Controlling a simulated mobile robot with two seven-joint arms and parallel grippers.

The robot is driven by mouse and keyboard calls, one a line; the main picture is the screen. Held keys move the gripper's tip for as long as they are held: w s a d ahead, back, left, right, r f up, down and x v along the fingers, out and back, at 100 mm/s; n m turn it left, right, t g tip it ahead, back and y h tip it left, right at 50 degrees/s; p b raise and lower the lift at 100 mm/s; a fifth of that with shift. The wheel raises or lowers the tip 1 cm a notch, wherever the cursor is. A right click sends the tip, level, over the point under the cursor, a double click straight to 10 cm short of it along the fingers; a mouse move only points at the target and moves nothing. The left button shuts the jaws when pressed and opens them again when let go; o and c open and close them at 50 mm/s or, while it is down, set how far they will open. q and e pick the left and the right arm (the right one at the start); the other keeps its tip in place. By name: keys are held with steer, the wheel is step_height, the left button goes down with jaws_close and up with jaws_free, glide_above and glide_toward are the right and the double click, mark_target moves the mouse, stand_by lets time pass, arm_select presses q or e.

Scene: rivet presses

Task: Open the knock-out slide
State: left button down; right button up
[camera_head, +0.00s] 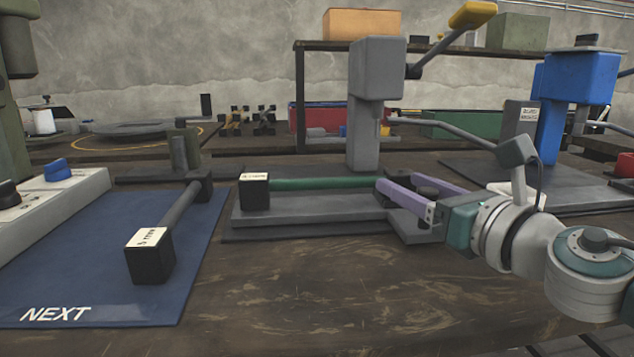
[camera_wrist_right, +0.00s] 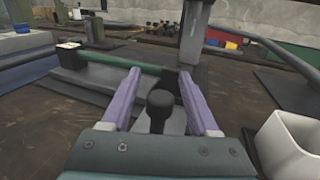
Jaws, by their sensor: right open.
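The grey press (camera_head: 375,110) stands at centre with its lever raised to a yellow grip. On its low grey base (camera_head: 310,215) lies a green bar (camera_head: 320,183) with a black labelled block (camera_head: 254,192) at its left end. My right gripper (camera_head: 396,182) reaches in from the right over the base's right end, its purple fingers apart. In the right wrist view, a black knob (camera_wrist_right: 160,103) on a grey plate (camera_wrist_right: 170,125) shows between the open fingers, with gaps on both sides. I take it as the slide's knob. My left gripper is out of view.
A blue mat (camera_head: 90,240) marked NEXT lies left, holding a dark rod with a black labelled block (camera_head: 150,257). A blue press (camera_head: 575,100) stands at the right. The front of the wooden table (camera_head: 320,300) is clear.

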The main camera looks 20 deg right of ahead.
steer(key=shift+s, duration=0.1)
steer(key=s, duration=0.9)
steer(key=shift+d+f, duration=0.1)
steer(key=shift+d, duration=0.25)
steer(key=shift+s+b, duration=0.3)
steer(key=shift+s, duration=0.1)
